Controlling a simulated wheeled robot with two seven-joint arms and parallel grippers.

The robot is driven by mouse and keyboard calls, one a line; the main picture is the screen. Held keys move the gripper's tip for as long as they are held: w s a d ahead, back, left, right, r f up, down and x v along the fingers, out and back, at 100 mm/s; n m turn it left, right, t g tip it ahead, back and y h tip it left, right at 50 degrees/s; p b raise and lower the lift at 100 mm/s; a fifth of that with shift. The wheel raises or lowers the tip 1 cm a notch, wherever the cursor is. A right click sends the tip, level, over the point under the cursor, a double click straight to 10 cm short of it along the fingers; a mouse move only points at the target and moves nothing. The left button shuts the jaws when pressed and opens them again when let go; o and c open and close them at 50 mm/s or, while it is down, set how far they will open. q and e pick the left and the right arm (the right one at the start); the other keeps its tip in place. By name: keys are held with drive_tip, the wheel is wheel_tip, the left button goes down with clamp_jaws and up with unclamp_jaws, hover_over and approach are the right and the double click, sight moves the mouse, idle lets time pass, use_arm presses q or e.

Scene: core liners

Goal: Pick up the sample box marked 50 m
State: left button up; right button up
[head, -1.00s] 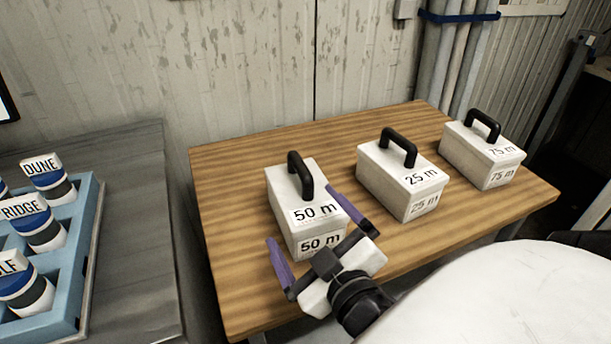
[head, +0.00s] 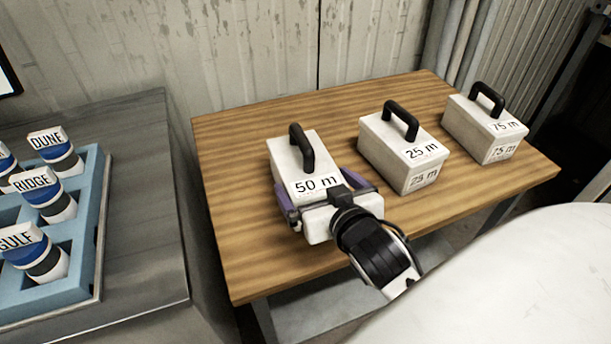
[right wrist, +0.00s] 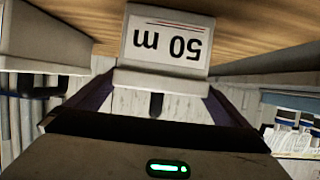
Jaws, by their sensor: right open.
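The white sample box marked 50 m (head: 292,158) stands upright on the wooden table, the leftmost of the row, with a black handle (head: 302,149) on top. My right gripper (head: 314,184) is open at its near end, with one purple finger along each side of the box and its body hiding the front label. In the right wrist view the box's 50 m label (right wrist: 168,43) appears upside down, ahead of and between the two spread fingers (right wrist: 158,100). I cannot tell whether the fingers touch the box. My left gripper is not in view.
Boxes marked 25 m (head: 400,165) and 75 m (head: 478,135) stand to the right on the wooden table (head: 235,235). A blue tray (head: 88,215) with several labelled containers sits on a grey bench (head: 140,150) at left. The table's left part is clear.

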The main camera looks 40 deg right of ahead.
sight(307, 173)
drive_tip(key=x, duration=0.5)
drive_tip(key=shift+w+r, duration=0.1)
drive_tip(key=c, duration=1.6)
drive_tip(key=shift+r, duration=0.3)
drive_tip(key=shift+c, duration=0.2)
